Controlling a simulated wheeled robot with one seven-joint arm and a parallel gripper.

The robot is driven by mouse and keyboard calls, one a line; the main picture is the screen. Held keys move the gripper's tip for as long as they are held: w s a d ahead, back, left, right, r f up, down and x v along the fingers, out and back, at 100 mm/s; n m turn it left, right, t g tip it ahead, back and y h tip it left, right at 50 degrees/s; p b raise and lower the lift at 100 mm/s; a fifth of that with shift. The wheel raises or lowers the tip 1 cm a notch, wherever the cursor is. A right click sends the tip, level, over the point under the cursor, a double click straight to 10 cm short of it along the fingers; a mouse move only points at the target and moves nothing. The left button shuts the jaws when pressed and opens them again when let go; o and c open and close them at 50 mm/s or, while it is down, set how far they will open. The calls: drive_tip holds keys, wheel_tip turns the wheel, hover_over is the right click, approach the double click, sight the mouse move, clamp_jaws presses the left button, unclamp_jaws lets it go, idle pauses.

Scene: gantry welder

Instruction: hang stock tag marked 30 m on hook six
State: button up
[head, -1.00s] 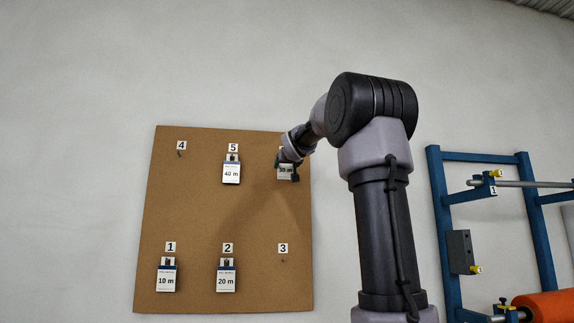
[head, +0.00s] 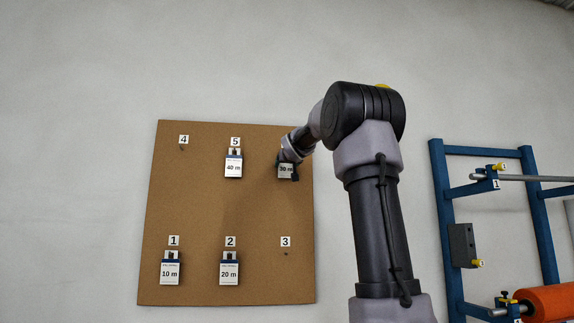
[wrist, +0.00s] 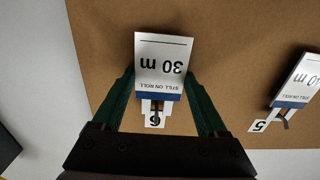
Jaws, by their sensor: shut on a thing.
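The 30 m stock tag (wrist: 163,62) is white with a blue band and shows upside down in the wrist view. In the head view the 30 m tag (head: 286,170) is at the board's upper right, partly covered by my gripper (head: 288,162). My gripper (wrist: 160,80) is shut on the tag, one dark green finger on each side. The number 6 label (wrist: 154,121) is just beyond the tag's banded end, partly covered by its clip. Hook six itself is hidden, so I cannot tell whether the tag is on it.
The cork board (head: 200,210) is on a grey wall. The 40 m tag (head: 233,167) hangs at 5, the 10 m tag (head: 170,272) at 1, the 20 m tag (head: 229,272) at 2. Hooks 4 (head: 182,149) and 3 (head: 286,254) are bare. A blue rack (head: 440,200) stands right.

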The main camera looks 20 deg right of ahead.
idle(0.4)
drive_tip(key=o, duration=1.5)
drive_tip(key=shift+c, duration=0.2)
drive_tip(key=shift+s, duration=0.15)
drive_tip(key=v, duration=1.1)
drive_tip(key=s+a+f+g+y, duration=0.2)
drive_tip(key=s+a+f, duration=0.3)
drive_tip(key=s+f, duration=0.4)
drive_tip(key=s+a+f+g+y, duration=0.2)
drive_tip(key=s+a+f+g, duration=0.3)
drive_tip(key=s+f, duration=0.4)
drive_tip(key=s+a+f+m+g+y, duration=0.1)
drive_tip(key=s+a+f+g+y, duration=0.2)
drive_tip(key=f, duration=1.7)
drive_tip(key=s+a, duration=0.3)
drive_tip(key=s, duration=0.4)
drive_tip(key=shift+d, duration=0.1)
